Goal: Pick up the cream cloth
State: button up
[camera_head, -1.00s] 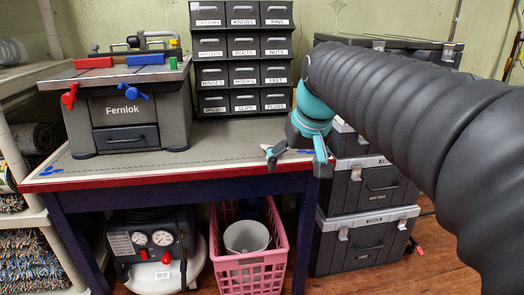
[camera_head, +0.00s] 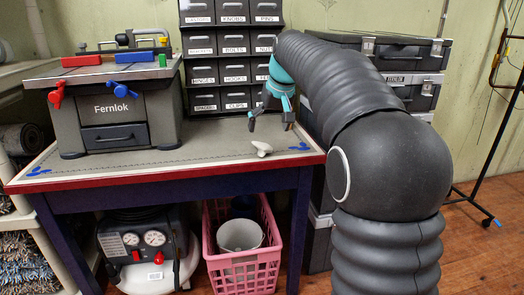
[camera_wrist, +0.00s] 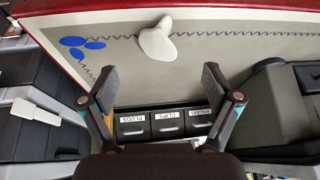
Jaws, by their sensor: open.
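The cream cloth (camera_head: 262,148) is a small crumpled piece lying on the grey top of the workbench (camera_head: 215,150), near its right end. In the wrist view the cloth (camera_wrist: 157,40) shows near the top middle, beyond the fingertips and close to the red bench edge. My gripper (camera_head: 270,121) is open and empty, above the bench and behind the cloth in the head view. In the wrist view my gripper (camera_wrist: 158,78) has its fingers spread wide, with bare bench top between them. The fingers do not touch the cloth.
A drawer cabinet (camera_head: 236,70) stands at the back of the bench, close behind my gripper. The Fernlok machine (camera_head: 115,110) stands on the left. Stacked black cases (camera_head: 385,75) are on the right. A pink basket (camera_head: 241,270) is under the bench.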

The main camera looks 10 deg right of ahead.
aim_at(264, 145)
jog(key=shift+w+x, duration=0.2)
jog(key=shift+x, duration=4)
jog(key=shift+d+r, duration=0.1)
jog(key=c, duration=1.1)
jog(key=shift+r, duration=0.6)
notch_tip(264, 145, up, 3)
jog(key=shift+f, duration=0.1)
jog(key=s+d+r, duration=0.1)
jog(key=d+r, duration=0.1)
jog(key=d, duration=0.1)
jog(key=d+r+p, duration=0.1)
jog(key=d+r, duration=0.1)
jog(key=d, duration=0.2)
jog(key=s+d+r, duration=0.1)
jog(key=d+r, duration=0.2)
jog(key=d, duration=0.1)
jog(key=shift+s+d, duration=0.2)
jog(key=shift+s, duration=0.15)
